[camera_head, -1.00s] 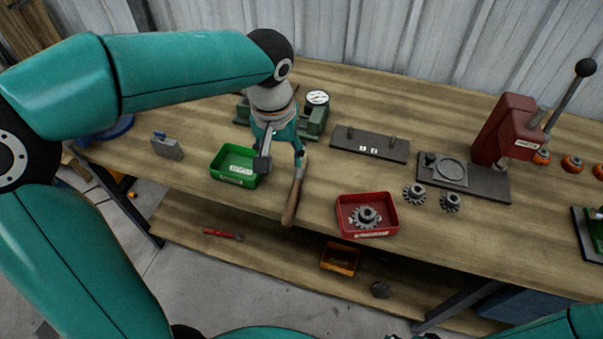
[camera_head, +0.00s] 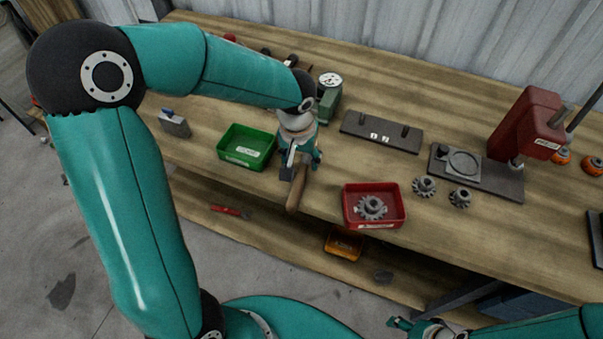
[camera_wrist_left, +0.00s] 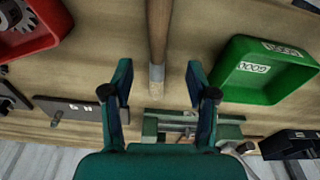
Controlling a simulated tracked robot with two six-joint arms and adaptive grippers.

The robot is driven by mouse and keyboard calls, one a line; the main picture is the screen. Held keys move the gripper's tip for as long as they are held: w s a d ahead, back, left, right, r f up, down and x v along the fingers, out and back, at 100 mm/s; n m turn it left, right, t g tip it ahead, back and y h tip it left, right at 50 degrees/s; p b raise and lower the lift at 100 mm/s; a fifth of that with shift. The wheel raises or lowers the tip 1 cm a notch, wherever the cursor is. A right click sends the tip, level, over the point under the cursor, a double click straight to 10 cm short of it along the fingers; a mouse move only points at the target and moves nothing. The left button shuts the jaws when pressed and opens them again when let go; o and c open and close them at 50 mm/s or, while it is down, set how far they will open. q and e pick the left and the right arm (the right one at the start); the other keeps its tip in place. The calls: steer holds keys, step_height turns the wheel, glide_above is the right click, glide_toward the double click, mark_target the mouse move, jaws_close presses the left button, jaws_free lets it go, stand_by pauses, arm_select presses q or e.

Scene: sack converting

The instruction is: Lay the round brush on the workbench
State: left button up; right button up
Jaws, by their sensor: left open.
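The round brush (camera_head: 295,200) shows as a wooden handle at the front of the workbench (camera_head: 240,85), between the green tray and the red tray. In the left wrist view its handle (camera_wrist_left: 159,30) runs from the top edge down to a pale metal ferrule in front of the gap between my fingers. The bristles cannot be made out. My left gripper (camera_head: 303,167) is open above the brush; its fingers (camera_wrist_left: 157,90) stand apart on either side of the brush's line, with visible space to each. My right gripper (camera_head: 418,325) shows only partly at the bottom edge.
The green tray (camera_head: 232,157) is left of the brush and the red tray (camera_head: 392,223) with a gear is right. A dark plate with pegs (camera_head: 380,133), loose gears and a red press (camera_head: 524,125) stand farther right. A lower shelf (camera_head: 280,243) runs below.

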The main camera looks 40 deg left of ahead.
mark_target(302, 171)
arm_select(q)
steer(key=shift+w+f+p, duration=0.15)
steer(key=shift+f+p, duration=0.05)
steer(key=shift+f, duration=1.1)
steer(key=shift+w+f+p, duration=0.15)
steer(key=shift+f+p, duration=0.05)
steer(key=shift+f, duration=1.1)
jaws_close()
